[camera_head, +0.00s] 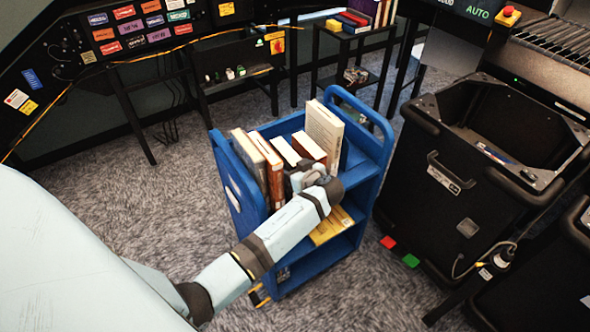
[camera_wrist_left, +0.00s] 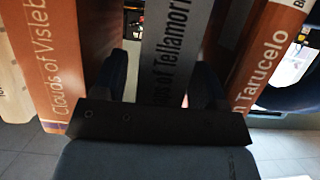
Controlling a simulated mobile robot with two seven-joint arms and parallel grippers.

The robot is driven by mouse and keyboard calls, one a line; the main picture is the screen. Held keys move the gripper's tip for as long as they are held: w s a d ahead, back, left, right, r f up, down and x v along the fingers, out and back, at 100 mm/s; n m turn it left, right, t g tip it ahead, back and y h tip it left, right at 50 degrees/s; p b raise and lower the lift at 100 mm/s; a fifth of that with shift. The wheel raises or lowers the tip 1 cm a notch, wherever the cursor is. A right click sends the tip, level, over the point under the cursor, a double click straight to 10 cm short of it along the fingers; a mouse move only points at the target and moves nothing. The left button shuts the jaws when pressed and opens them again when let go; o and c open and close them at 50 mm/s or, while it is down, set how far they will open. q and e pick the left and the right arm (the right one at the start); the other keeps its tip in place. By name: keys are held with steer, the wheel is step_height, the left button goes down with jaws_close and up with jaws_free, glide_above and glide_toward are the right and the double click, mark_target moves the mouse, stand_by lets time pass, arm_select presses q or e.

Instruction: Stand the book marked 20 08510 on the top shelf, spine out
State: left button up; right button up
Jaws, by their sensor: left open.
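A blue book cart (camera_head: 352,105) has several upright books on its top shelf. My left gripper (camera_head: 312,180) is at these books; in the left wrist view its fingers (camera_wrist_left: 162,85) are open, one on each side of a grey spine (camera_wrist_left: 168,45) lettered "…ns of Tellamori…". An orange-brown book, "Clouds of Visleb…" (camera_wrist_left: 52,65), stands left of it, and another orange-brown book, "…n Tarucelo" (camera_wrist_left: 262,65), stands right. In the head view, a tall beige book (camera_head: 325,130) stands at the cart's right end. No label reading 20 08510 is legible.
A black bin (camera_head: 470,190) stands close right of the cart. A yellow book (camera_head: 330,228) lies on the cart's lower shelf. A black rack (camera_head: 350,45) at the back holds books on top. Carpet (camera_head: 180,190) is clear left of the cart.

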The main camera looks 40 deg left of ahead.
arm_select(q)
steer(key=b+v, duration=0.1)
steer(key=v, duration=0.6)
steer(key=s+d+f+m+t+h, duration=0.2)
steer(key=s+d+f+m+h, duration=0.1)
steer(key=s+f+m+h, duration=0.3)
steer(key=s+d+f+m+t+h, duration=0.2)
steer(key=s+d+f+m+h, duration=0.1)
steer(key=s+f+m, duration=0.3)
steer(key=s+d+m+t+h, duration=0.1)
steer(key=s+d+m+h, duration=0.1)
steer(key=s, duration=0.4)
steer(key=s+d+m+t+h, duration=0.1)
steer(key=s+d+m+h, duration=0.1)
steer(key=s+h, duration=0.3)
steer(key=shift+s+d+r+m, duration=0.25)
steer(key=shift+s+d+m, duration=0.15)
steer(key=shift+s+d, duration=0.35)
steer(key=shift+r, duration=0.1)
